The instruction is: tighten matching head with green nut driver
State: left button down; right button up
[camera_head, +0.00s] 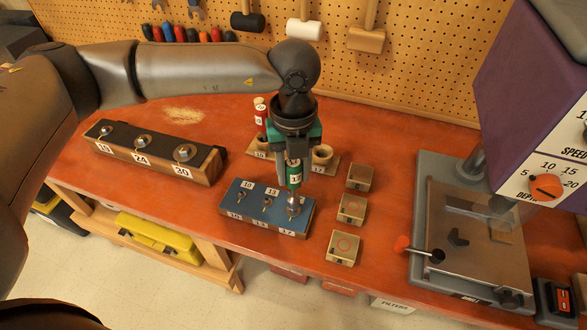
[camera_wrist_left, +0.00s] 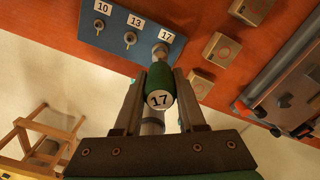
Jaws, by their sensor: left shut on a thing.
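My left gripper (camera_head: 292,162) is shut on the green nut driver (camera_head: 294,177), which carries a white label 17. It holds the driver nearly upright over the blue block (camera_head: 235,207). The driver's metal shaft points down at the rightmost head (camera_head: 293,209), labelled 17. The two line up, but I cannot tell whether the socket is fully seated. The heads labelled 10 (camera_wrist_left: 99,24) and 13 (camera_wrist_left: 130,38) show beside it in the left wrist view, where the green handle (camera_wrist_left: 160,80) sits between the fingers. My right gripper is not in view.
A red driver (camera_head: 261,118) stands in a wooden holder (camera_head: 332,166) behind the gripper. A dark-topped block (camera_head: 150,160) with several larger heads lies left. Small wooden blocks (camera_head: 351,209) and a drill press (camera_head: 440,230) stand right. Bare bench shows between the two head blocks.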

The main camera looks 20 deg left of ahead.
pick_arm(q)
jog(key=shift+f+b, duration=1)
jog(key=shift+f, duration=0.2)
dwell(0.4)
